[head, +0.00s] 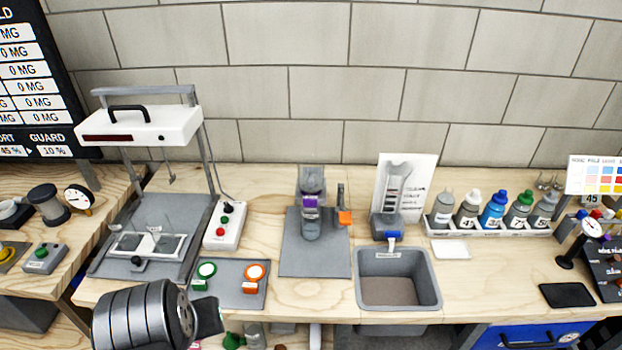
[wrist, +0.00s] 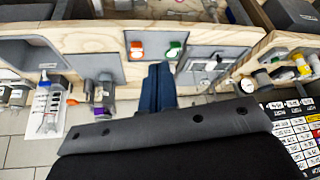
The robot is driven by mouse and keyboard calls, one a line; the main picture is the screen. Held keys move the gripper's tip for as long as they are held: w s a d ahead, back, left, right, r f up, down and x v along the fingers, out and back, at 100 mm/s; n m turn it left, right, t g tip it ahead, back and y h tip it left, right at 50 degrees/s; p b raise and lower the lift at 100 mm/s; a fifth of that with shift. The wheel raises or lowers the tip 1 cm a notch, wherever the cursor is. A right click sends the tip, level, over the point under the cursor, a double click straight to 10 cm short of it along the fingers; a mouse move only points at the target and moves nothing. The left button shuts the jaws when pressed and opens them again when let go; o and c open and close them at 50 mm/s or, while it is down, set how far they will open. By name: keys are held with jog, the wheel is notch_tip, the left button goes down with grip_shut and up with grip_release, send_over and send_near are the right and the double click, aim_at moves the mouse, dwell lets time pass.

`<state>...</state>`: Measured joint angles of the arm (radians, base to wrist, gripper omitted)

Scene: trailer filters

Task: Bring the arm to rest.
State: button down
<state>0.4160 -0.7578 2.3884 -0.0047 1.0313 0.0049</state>
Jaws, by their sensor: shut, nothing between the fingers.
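My gripper shows in the wrist view (wrist: 159,70) as two dark blue fingers side by side, shut with nothing between them. The fingers appear in front of the bench, near the grey mat with the green and orange rings; they touch nothing that I can see. In the head view, my arm's dark ribbed link (head: 145,316) is at the lower left, in front of the bench edge. A dark piece at its right end is partly cut off from clear view, and the fingers cannot be made out there.
A frame with a white head (head: 140,125) stands at left. A sink (head: 398,255) and a bottle rack (head: 490,230) are farther right. Bare wood (head: 310,298) lies between mat and sink.

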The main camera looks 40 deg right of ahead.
jog(key=shift+r, duration=0.15)
notch_tip(320, 180, down, 5)
dwell(0.7)
dwell(0.9)
